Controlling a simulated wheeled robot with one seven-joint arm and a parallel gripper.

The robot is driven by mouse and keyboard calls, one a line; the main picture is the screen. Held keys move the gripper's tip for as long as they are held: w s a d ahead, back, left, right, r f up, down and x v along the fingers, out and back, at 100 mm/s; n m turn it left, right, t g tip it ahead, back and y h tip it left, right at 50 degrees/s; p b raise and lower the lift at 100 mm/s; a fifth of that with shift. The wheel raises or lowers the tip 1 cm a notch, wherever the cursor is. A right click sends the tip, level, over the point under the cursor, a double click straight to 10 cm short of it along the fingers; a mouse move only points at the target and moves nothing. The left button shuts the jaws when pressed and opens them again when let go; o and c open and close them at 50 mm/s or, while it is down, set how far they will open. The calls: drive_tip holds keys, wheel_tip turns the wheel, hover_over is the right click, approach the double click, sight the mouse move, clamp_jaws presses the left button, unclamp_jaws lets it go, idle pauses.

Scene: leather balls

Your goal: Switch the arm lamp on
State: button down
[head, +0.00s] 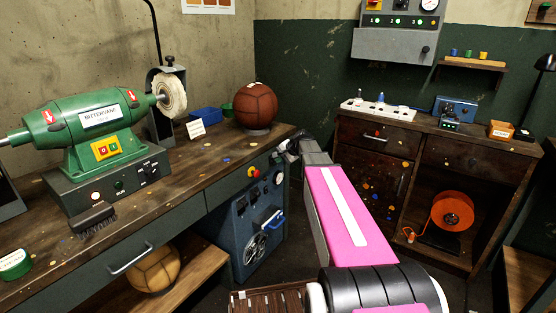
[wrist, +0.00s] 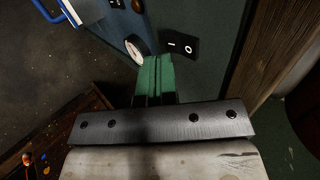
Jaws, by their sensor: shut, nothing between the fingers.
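My gripper (wrist: 154,58) shows in the wrist view as two green fingers pressed together, shut and empty. Just beyond and right of the fingertips is a black rocker switch (wrist: 180,46) with a white line and a circle, on a dark green panel. I cannot tell whether the fingers touch it, or which way it is set. In the head view my arm reaches to the right end of the left bench, and the switch is not visible there. A thin black arm (head: 156,35) rises behind the polishing machine; its top is out of frame. A dark lamp head (head: 545,62) shows at the far right.
A round white gauge (wrist: 137,46) sits close left of the fingertips, with a blue handle (wrist: 50,10) further left. The left bench carries a green polishing machine (head: 100,125) and a brown leather ball (head: 255,106). A wooden cabinet (head: 430,150) stands beyond my arm.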

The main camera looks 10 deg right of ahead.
sight(271, 159)
drive_tip(key=f+v, duration=0.1)
drive_tip(key=v, duration=1)
drive_tip(key=shift+s+d, duration=0.4)
drive_tip(key=shift+s, duration=0.05)
drive_tip(key=shift+r, duration=0.1)
drive_tip(key=shift+s+d+f, duration=0.15)
drive_tip(key=shift+f, duration=0.4)
drive_tip(key=shift+w+a+r+x, duration=0.25)
drive_tip(key=shift+r+x, duration=0.05)
drive_tip(key=shift+x, duration=1.9)
drive_tip(key=shift+w+a+r+x, duration=0.25)
drive_tip(key=shift+r+x, duration=0.1)
drive_tip(key=shift+x, duration=1.85)
drive_tip(key=shift+w+a+r+x, duration=0.25)
drive_tip(key=shift+r+x, duration=0.05)
drive_tip(key=shift+x, duration=1.9)
